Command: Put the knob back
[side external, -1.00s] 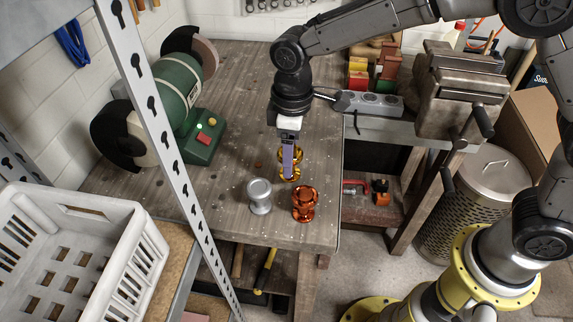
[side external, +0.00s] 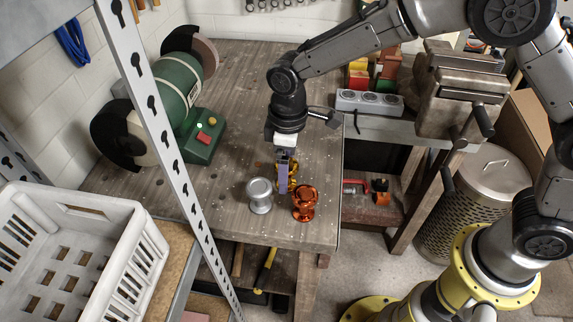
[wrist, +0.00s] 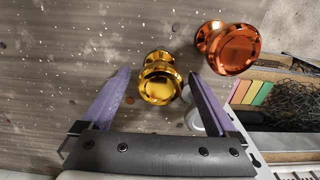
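Three flared knobs stand on the wooden bench: a gold one (side external: 293,172), a silver one (side external: 260,196) and a copper one (side external: 304,204). In the side view my gripper (side external: 283,186) is low at the gold knob, and its purple fingers partly hide that knob. In the wrist view my gripper (wrist: 159,74) is open, with the gold knob (wrist: 160,80) between its spread fingers and a visible gap on each side. The copper knob (wrist: 232,48) is outside the right finger. A pale round thing, perhaps the silver knob, is mostly hidden behind the right finger.
A green bench grinder (side external: 183,95) stands at the back left of the bench. A grey power strip (side external: 369,103) and a vise (side external: 461,88) are to the right. A shelf post (side external: 160,120) and white crate (side external: 125,250) are in the foreground.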

